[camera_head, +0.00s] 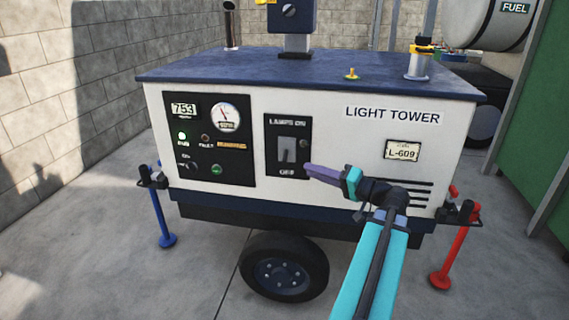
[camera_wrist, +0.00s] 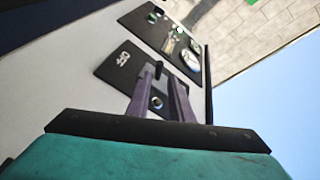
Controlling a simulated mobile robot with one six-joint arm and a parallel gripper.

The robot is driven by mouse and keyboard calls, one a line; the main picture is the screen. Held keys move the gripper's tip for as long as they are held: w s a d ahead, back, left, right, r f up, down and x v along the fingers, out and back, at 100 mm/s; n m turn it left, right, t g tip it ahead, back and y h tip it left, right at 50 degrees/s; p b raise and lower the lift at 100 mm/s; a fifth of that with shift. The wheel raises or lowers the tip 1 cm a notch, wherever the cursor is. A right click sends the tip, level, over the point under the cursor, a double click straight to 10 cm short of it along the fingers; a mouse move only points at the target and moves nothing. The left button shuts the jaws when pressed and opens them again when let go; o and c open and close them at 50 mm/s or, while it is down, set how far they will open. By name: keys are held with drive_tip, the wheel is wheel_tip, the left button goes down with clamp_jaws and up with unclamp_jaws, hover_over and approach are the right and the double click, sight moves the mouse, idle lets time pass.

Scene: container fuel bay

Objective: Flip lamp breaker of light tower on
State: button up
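The lamp breaker (camera_head: 287,150) is a grey switch on a black panel (camera_head: 273,128) marked LAMPS ON above and OFF below. Its handle appears to hang toward the OFF side. The panel is on the white front of the light tower (camera_head: 350,150). My gripper (camera_head: 309,168) is at the panel's lower right, its fingers pointing left toward the switch. In the wrist view my gripper (camera_wrist: 161,75) shows two fingers with a gap between them. The dark handle (camera_wrist: 158,68) shows near the fingertips, beside the OFF panel (camera_wrist: 112,66); contact cannot be told.
A gauge panel (camera_head: 208,140) with a 753 display and a lit green light is left of the breaker. A small dark round lamp (camera_head: 304,143) is right of the switch. A wheel (camera_head: 284,268), a blue jack (camera_head: 162,215) and a red jack (camera_head: 452,250) stand below.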

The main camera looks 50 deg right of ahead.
sight(285, 159)
drive_tip(key=w+b, duration=0.1)
drive_tip(key=w, duration=0.2)
drive_tip(key=w+a+b, duration=0.1)
drive_tip(key=w, duration=0.7)
drive_tip(key=shift+w+a+b, duration=0.15)
drive_tip(key=shift+a+b, duration=0.2)
drive_tip(key=shift+b, duration=0.05)
clamp_jaws()
